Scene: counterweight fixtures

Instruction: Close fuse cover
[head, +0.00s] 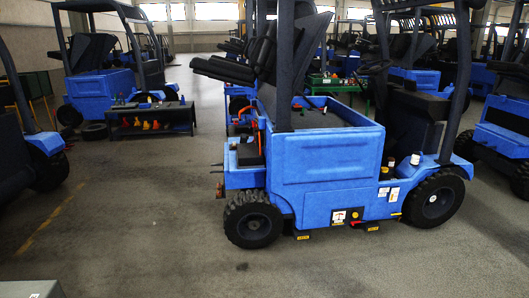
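A blue forklift (325,165) stands in the middle of the view, side on, with its seat and hood tilted up over an open bay. I cannot make out a fuse cover for certain at this distance. A dark recess (248,153) with small parts shows at the forklift's left end. Neither of my grippers is in view.
Open grey floor (130,220) lies in front and to the left of the forklift. A low dark bench (152,119) with orange and yellow items stands behind it at left. Other blue forklifts (98,90) stand around, some close at both edges.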

